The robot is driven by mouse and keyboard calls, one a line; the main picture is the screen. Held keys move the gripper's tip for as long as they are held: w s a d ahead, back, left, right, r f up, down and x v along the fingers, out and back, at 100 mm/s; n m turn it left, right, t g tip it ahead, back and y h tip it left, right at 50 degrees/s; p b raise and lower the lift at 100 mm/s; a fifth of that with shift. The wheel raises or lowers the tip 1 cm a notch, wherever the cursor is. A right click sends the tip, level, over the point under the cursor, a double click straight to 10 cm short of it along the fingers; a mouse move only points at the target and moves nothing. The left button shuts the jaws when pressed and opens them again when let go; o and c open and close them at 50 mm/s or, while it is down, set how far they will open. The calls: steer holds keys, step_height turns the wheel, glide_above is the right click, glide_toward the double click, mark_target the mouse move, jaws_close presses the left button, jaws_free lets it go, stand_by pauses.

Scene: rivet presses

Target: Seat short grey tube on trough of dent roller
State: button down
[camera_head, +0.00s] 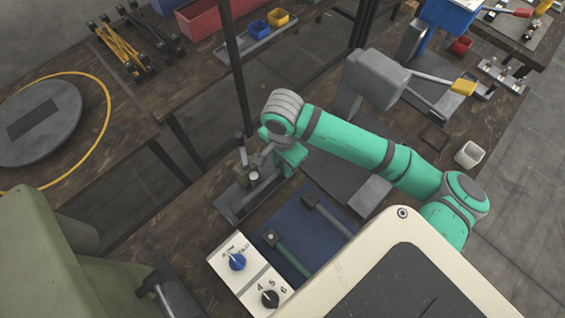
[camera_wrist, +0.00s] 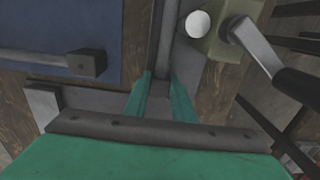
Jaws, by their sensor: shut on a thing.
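The dent roller (camera_head: 246,176) is an olive block with a lever on a long dark grey base plate, left of my gripper (camera_head: 284,168). In the wrist view its olive body (camera_wrist: 218,42), a white round end and a dark-handled lever show at upper right. My gripper's fingers (camera_wrist: 160,82) are closed on the short grey tube (camera_wrist: 167,45), seen as a narrow grey strip running up from between the fingertips, beside the roller body. The trough cannot be made out clearly, and I cannot tell whether the tube touches it.
A blue mat (camera_head: 290,250) with green- and grey-handled tools lies in front, beside a white knob panel (camera_head: 250,275). A grey press (camera_head: 375,82) with a yellow-tipped lever stands behind my arm. A dark post (camera_head: 237,70) rises behind the roller.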

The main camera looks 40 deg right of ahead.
steer(key=shift+f, duration=0.1)
steer(key=shift+s+d, duration=0.1)
steer(key=shift+s, duration=0.05)
steer(key=shift+f, duration=0.2)
steer(key=shift+f, duration=0.15)
steer(key=c, duration=1.4)
jaws_free()
